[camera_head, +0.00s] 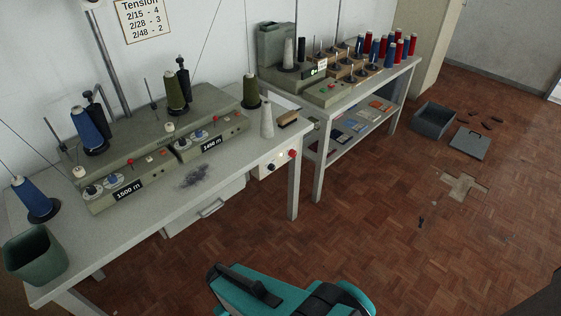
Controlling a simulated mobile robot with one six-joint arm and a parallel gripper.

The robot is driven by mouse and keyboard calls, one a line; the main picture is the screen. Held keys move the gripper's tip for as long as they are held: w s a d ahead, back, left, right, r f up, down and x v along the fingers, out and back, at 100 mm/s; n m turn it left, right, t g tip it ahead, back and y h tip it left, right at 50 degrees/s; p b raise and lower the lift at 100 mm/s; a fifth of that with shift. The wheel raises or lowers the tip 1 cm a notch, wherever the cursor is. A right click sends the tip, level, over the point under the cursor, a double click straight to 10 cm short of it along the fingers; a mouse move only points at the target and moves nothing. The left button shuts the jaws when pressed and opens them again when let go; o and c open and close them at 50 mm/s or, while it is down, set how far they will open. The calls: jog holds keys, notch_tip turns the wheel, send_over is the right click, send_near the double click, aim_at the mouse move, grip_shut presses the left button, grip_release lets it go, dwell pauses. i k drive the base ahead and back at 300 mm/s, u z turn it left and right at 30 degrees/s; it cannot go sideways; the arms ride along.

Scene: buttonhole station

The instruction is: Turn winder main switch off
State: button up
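The winder (150,142) is a long grey-green machine on the left table, with blue and olive thread cones on it. A pale control box (262,169) is fixed under the table's right end. A dark knob (271,167) and a red knob (292,154) show on its front. No marking names the main switch, and I cannot tell its on or off position. My gripper is not in view.
A second bench (388,80) at the back holds another machine with several blue and red cones. A green bin (35,255) stands at the left table's corner. A grey crate (433,120) and lid (469,145) lie on the floor. The parquet in front of the benches is mostly clear.

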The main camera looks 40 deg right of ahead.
aim_at(292, 153)
jog(key=u, duration=0.7)
jog(key=k, duration=1.2)
jog(key=z, duration=0.65)
jog(key=i, duration=1)
jog(key=u, duration=0.1)
